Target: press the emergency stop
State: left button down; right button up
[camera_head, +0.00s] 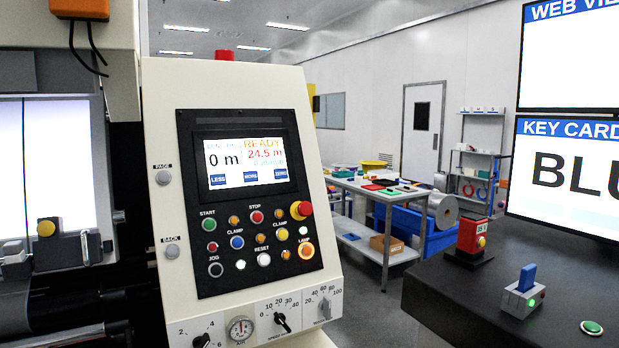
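The control panel (245,150) is a cream console with a black face, and it stands in the middle left of the head view. A red mushroom button on a yellow collar, which looks like the emergency stop (304,208), sits at the right edge of the black face, below the screen. Nothing covers it. I cannot tell whether it is pressed in. The screen (243,162) shows "READY", "0 m" and "24.5 m". Neither of my grippers shows in this view.
Dials (283,322) line the lower edge. A dark desk (470,300) at right bears a red box (471,236) and a blue-handled switch (524,290).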

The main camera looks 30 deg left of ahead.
aim_at(304, 209)
jog(key=u, duration=0.85)
